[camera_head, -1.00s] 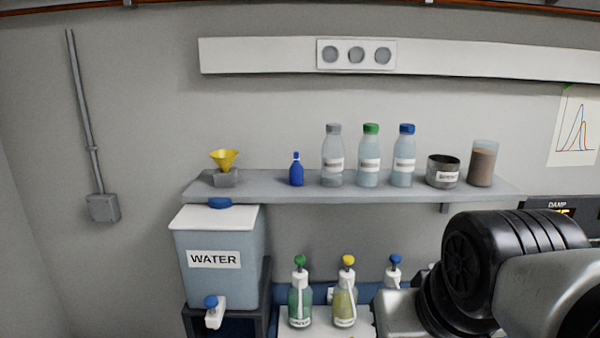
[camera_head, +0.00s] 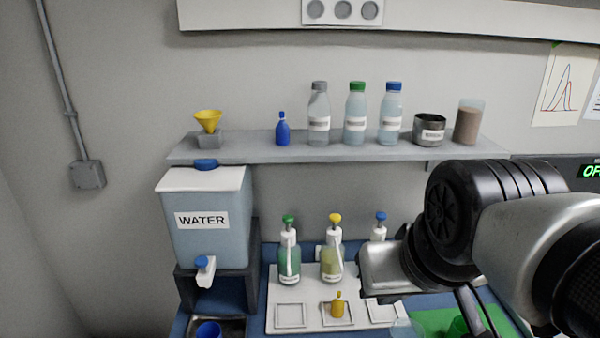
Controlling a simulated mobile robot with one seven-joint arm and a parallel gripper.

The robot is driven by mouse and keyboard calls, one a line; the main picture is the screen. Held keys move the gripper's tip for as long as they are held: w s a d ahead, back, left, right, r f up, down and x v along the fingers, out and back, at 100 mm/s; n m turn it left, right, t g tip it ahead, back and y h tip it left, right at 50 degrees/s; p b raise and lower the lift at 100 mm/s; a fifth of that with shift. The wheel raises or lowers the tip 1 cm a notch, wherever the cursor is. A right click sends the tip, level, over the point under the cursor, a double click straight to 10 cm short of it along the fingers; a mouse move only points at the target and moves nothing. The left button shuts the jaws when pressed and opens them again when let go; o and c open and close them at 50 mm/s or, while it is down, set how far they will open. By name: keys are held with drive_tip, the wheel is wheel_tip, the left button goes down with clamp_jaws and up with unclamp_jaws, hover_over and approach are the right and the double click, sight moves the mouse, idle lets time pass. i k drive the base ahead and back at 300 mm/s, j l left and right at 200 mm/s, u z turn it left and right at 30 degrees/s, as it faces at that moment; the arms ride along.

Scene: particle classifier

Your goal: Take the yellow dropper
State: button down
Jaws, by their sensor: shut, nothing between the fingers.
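The yellow dropper (camera_head: 338,307) is a small squat bottle with a narrow tip. It stands upright in the middle square of a white tray (camera_head: 280,326) on the bench, low in the picture. My arm enters from the right, and its metal end part hangs above the tray's right side, apart from the dropper. I cannot make out my gripper's fingers; the arm's own links may hide them.
A water tank (camera_head: 205,240) is at left, above a blue cup (camera_head: 208,331). A shelf (camera_head: 270,151) holds bottles, a funnel and a blue dropper (camera_head: 283,130).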

sight(336, 309)
drive_tip(key=k, duration=0.15)
drive_tip(key=k+l+u, duration=0.15)
drive_tip(key=l+u, duration=0.25)
drive_tip(key=k+l+u, duration=0.2)
drive_tip(key=u, duration=0.15)
drive_tip(key=k+l+u, duration=0.25)
drive_tip(key=u, duration=0.15)
